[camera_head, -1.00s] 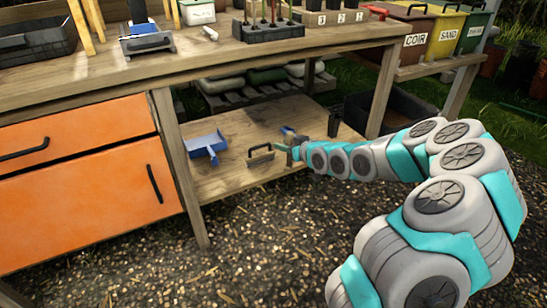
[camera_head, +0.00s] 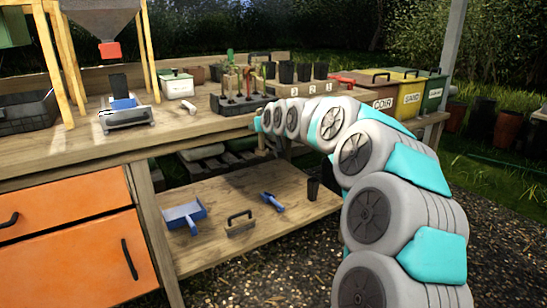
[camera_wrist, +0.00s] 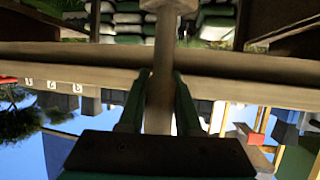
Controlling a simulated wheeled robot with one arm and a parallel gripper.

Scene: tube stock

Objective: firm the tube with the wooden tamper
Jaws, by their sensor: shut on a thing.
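The wooden tamper (camera_wrist: 160,97) is in my gripper (camera_wrist: 162,76) in the wrist view. Both green fingers are shut on its pale shaft, and its wider end is at the top edge of that view. In the head view my gripper is at the bench's front edge, mostly hidden by my arm, and I cannot make out the tamper there. A tall black tube (camera_head: 119,84) stands upright in a blue and grey holder (camera_head: 125,112) on the bench at left. Several more black tubes (camera_head: 287,72) stand in the numbered crate (camera_head: 318,88).
A red-tipped hopper (camera_head: 110,50) hangs above the tube in the holder. A rack of tools (camera_head: 240,103) stands mid-bench. The lower shelf holds a blue dustpan (camera_head: 184,214), a wooden float (camera_head: 240,223), a blue scoop (camera_head: 272,202) and a black pot (camera_head: 313,190). The front left bench top is clear.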

